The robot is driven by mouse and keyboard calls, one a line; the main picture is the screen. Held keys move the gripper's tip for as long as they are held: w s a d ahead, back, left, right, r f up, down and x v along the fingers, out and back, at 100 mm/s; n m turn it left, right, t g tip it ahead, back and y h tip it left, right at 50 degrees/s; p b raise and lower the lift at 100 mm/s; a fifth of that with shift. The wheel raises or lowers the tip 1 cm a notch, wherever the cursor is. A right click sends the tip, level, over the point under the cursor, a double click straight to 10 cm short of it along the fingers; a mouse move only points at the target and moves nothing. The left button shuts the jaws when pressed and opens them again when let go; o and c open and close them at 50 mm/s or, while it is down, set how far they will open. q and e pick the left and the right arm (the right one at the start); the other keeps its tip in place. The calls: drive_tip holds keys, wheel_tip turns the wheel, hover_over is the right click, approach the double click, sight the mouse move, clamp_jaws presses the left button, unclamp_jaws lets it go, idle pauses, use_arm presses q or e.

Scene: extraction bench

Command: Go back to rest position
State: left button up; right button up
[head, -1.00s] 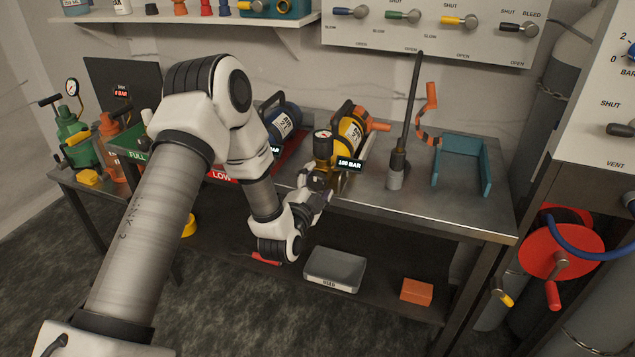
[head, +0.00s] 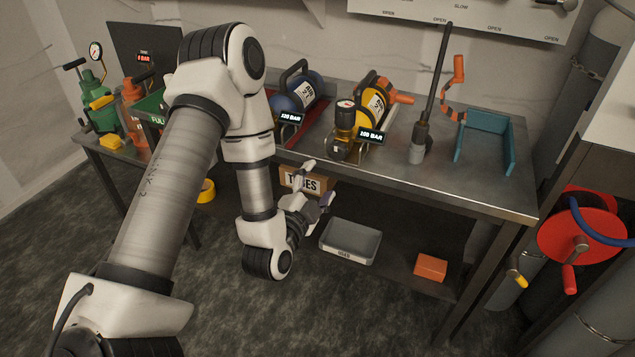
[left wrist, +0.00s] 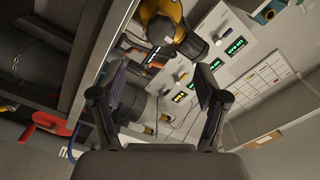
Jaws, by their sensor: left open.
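My left gripper (head: 318,188) is open and empty in the head view, low in front of the bench's front edge and below the yellow cylinder. In the left wrist view its two fingers (left wrist: 160,88) stand wide apart with nothing between them. The yellow cylinder (head: 375,102) lies on the bench with a gauge and a display reading 100 BAR. It is apart from the gripper. A yellow and black part also shows above the fingers in the left wrist view (left wrist: 160,22). My right gripper is in neither view.
The metal bench (head: 480,190) also carries a blue cylinder (head: 300,92), a black upright rod (head: 432,90) and a teal tray (head: 485,140). Below are a grey bin (head: 350,242), an orange block (head: 431,267) and a TUBES box (head: 300,180). A red reel (head: 582,235) stands at right.

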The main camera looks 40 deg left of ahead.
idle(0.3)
use_arm(q)
drive_tip(key=s+d+f+g+h+p, duration=0.4)
drive_tip(key=s+d+f+g+p, duration=0.5)
drive_tip(key=f, duration=0.5)
drive_tip(key=s+d+f+n+g, duration=0.1)
drive_tip(key=s+f+n+g, duration=0.2)
drive_tip(key=s, duration=0.5)
drive_tip(key=s+d+f+n+g+b, duration=0.1)
drive_tip(key=s+f+n+g, duration=0.2)
drive_tip(key=s+n+g, duration=0.2)
drive_tip(key=s+n, duration=0.1)
drive_tip(key=s, duration=0.2)
drive_tip(key=shift+s+f+g, duration=0.25)
drive_tip(key=shift+f+g, duration=0.05)
drive_tip(key=shift+f, duration=0.05)
